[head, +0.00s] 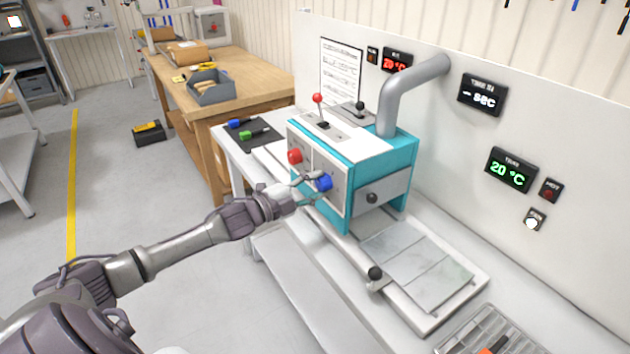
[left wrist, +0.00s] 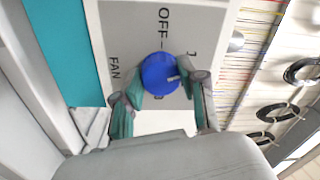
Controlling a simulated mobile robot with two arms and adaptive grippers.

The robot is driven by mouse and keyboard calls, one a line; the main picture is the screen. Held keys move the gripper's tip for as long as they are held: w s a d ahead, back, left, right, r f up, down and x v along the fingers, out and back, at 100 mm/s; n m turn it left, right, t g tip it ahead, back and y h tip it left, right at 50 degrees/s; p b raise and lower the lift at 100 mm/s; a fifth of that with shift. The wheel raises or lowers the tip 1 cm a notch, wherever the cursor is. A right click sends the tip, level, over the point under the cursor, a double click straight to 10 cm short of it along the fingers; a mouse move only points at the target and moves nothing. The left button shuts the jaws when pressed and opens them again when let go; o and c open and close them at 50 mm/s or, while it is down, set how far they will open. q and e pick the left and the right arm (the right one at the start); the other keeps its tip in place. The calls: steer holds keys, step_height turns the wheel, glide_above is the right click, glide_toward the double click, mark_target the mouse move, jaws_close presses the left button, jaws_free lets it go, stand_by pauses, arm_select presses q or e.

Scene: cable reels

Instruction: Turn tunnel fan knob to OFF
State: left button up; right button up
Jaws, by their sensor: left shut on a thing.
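The tunnel fan knob is a round blue knob (head: 324,182) on the light front panel of a teal machine (head: 347,152). It also shows in the left wrist view (left wrist: 160,73), where the panel reads OFF and FAN around it. A small pale mark shows on the knob, away from the OFF label. My left gripper (head: 316,187) reaches the panel from the left. In the left wrist view its two fingers (left wrist: 158,76) are closed on opposite sides of the knob. My right gripper is out of view.
A red knob (head: 295,156) sits left of the blue one on the same panel. A red-tipped lever (head: 318,99) stands on top. A grey duct (head: 408,85) rises to the wall, which carries displays. A wooden bench (head: 232,75) stands behind left.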

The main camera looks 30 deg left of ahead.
arm_select(q)
steer(key=n+p, duration=0.1)
steer(key=n, duration=0.3)
steer(key=shift+r+p, duration=0.15)
steer(key=shift+p, duration=0.2)
steer(key=n+p, duration=0.1)
steer(key=n, duration=0.2)
steer(key=shift+n, duration=0.3)
steer(key=n+p, duration=0.2)
steer(key=n, duration=0.2)
steer(key=shift+y, duration=0.3)
steer(key=shift+d+f+n, duration=0.1)
steer(key=shift+f+n, duration=0.1)
steer(key=shift+n, duration=1.1)
steer(key=shift+f, duration=0.1)
steer(key=o, duration=1.1)
steer(key=shift+o, duration=0.2)
steer(key=shift+s, duration=0.1)
steer(key=v, duration=1.2)
